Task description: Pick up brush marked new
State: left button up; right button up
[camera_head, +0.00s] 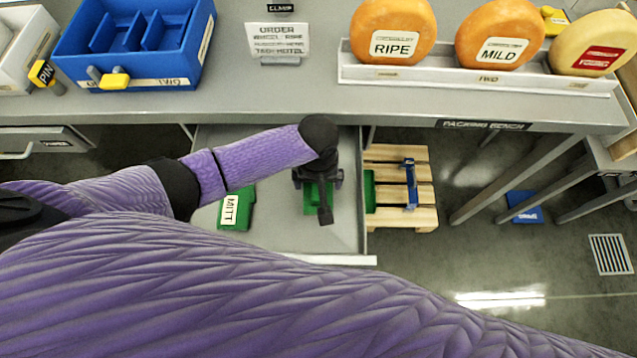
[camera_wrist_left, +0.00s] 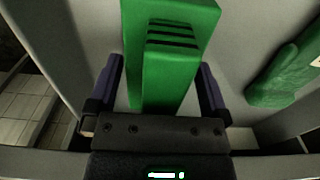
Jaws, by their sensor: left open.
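My left gripper (camera_head: 318,182) reaches down into an open grey drawer (camera_head: 270,240) under the bench. In the left wrist view the gripper (camera_wrist_left: 161,75) is open, with one finger on each side of a green block-shaped thing (camera_wrist_left: 180,22) with dark slots. The head view shows part of the same green thing (camera_head: 312,203) beneath the gripper. No "new" mark is readable on it, so I cannot tell whether it is the brush. I cannot tell whether the fingers touch it. My right gripper is not in view.
A green mitt (camera_head: 236,210) labelled MITT lies left of the gripper in the drawer. The bench (camera_head: 330,100) overhangs the drawer's back, holding a blue bin (camera_head: 180,60) and cheese wheels (camera_head: 393,25). A wooden pallet (camera_head: 415,218) stands right of the drawer.

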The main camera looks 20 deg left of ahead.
pick_arm(q)
jog(key=shift+c, duration=0.3)
jog(key=c, duration=1.1)
notch_tip(320, 180, up, 10)
jog(key=p, duration=0.5)
jog(key=shift+f, duration=0.25)
jog(key=shift+r, duration=0.3)
